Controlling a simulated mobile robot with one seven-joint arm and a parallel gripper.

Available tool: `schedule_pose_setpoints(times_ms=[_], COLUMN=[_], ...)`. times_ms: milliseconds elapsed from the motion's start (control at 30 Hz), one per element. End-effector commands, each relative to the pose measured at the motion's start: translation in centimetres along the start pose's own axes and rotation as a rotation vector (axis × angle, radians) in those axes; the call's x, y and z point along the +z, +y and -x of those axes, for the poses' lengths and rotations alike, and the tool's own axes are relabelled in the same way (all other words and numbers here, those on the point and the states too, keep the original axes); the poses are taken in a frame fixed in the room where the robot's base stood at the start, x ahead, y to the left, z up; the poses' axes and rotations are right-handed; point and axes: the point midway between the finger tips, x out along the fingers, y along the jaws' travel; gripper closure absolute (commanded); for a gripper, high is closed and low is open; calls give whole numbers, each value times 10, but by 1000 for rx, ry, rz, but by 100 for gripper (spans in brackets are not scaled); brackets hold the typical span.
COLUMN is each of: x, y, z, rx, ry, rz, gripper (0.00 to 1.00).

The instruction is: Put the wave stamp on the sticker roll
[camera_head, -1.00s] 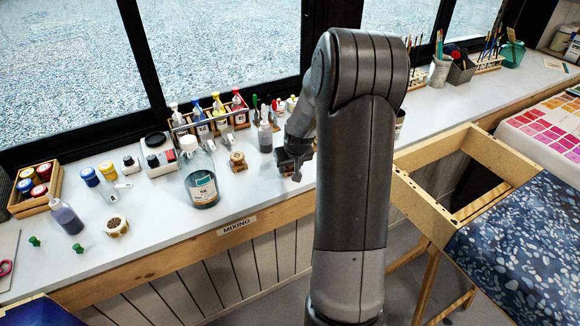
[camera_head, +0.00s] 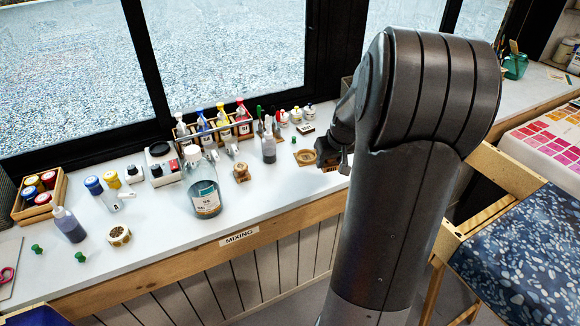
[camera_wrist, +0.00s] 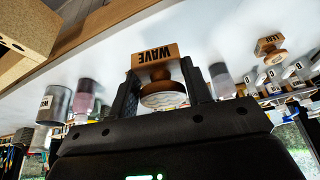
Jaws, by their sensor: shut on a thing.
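The wave stamp is a wooden block lettered WAVE with a round handle; it shows in the wrist view (camera_wrist: 156,68). My gripper (camera_wrist: 160,92) is shut on it, one dark finger on each side. In the head view my gripper (camera_head: 335,160) is over the right part of the mixing bench, partly behind my arm. Its height above the bench is hard to tell. A short round roll with a pale side and speckled brown top (camera_head: 118,236), apparently the sticker roll, lies at the bench's front left, far from my gripper.
A rack of bottles (camera_head: 215,130) is behind. A brown round-topped piece (camera_head: 305,157) lies just left of my gripper. Green pins (camera_head: 80,257) lie near the roll.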

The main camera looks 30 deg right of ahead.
Motion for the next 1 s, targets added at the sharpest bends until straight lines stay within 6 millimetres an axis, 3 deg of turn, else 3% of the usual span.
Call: schedule_pose_setpoints(times_ms=[267, 367, 600, 700, 933, 1000], x=[-3, -15, -49, -59, -76, -82], y=[4, 4, 3, 3, 4, -7], z=[15, 40, 124, 149, 191, 189], rx=[2, 4, 3, 1, 2, -13], ry=[3, 8, 7, 4, 3, -1], rz=[3, 4, 3, 3, 3, 30], gripper=[78, 78, 78, 78, 78, 78])
